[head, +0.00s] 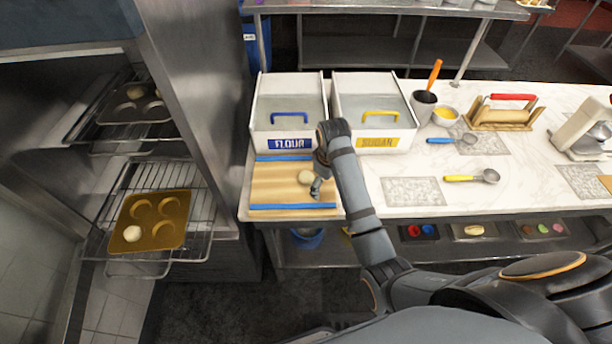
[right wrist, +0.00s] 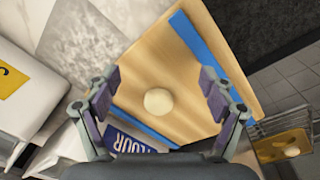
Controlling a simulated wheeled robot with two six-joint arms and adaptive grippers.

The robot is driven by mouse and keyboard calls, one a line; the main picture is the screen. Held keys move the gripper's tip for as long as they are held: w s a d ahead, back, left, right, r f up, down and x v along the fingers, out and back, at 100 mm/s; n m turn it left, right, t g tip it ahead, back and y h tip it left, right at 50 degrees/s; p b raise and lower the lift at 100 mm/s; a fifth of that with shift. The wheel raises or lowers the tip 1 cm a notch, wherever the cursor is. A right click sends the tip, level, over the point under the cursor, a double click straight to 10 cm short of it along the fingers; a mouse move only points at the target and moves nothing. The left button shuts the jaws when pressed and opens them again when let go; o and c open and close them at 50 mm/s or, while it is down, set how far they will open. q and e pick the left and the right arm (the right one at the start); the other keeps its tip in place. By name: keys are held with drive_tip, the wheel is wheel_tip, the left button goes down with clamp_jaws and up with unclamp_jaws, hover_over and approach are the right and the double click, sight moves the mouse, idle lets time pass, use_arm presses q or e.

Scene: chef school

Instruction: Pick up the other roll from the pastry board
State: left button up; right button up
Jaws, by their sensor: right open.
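A pale round roll (head: 305,177) lies on the wooden pastry board (head: 270,187), which has blue strips along two edges. In the right wrist view the roll (right wrist: 158,102) sits between and below my open fingers, on the bare board (right wrist: 150,65). My right gripper (head: 317,188) is over the right part of the board, beside the roll in the picture. It also shows in the right wrist view (right wrist: 160,84), with its fingers wide apart and nothing between them held. My left gripper is not in view.
Flour (head: 290,115) and sugar (head: 374,118) bins stand behind the board. A muffin tray (head: 165,208) with one roll (head: 132,232) sits on the oven's lower rack at left; another tray (head: 130,112) is above. Scoops and tools lie on the counter at right.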

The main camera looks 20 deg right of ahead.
sight(305, 171)
drive_tip(key=w+a+r+n, duration=0.1)
drive_tip(key=w+r, duration=0.1)
drive_tip(key=w+a+r+n, duration=0.1)
drive_tip(key=w+r, duration=0.2)
drive_tip(key=w+a+r+n+g, duration=0.1)
drive_tip(key=w+a+r, duration=0.1)
drive_tip(key=shift+w+a+r, duration=0.1)
drive_tip(key=shift+w+r, duration=0.05)
drive_tip(key=shift+w+a+r, duration=0.1)
drive_tip(key=shift+r, duration=0.1)
drive_tip(key=shift+f+b, duration=0.35)
drive_tip(key=shift+b, duration=0.1)
wheel_tip(305, 171, down, 4)
drive_tip(key=b, duration=0.4)
drive_tip(key=shift+f, duration=0.15)
drive_tip(key=shift+f+b, duration=0.3)
drive_tip(key=shift+b, duration=0.1)
drive_tip(key=shift+f+b, duration=1)
drive_tip(key=shift+b, duration=0.1)
wheel_tip(305, 171, down, 2)
drive_tip(key=shift+f+p, duration=0.1)
drive_tip(key=shift+p, duration=0.5)
drive_tip(key=shift+w+f, duration=0.1)
drive_tip(key=shift+f, duration=0.25)
drive_tip(key=shift+c, duration=1.3)
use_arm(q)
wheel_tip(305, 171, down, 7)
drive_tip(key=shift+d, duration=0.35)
use_arm(e)
drive_tip(key=c, duration=1)
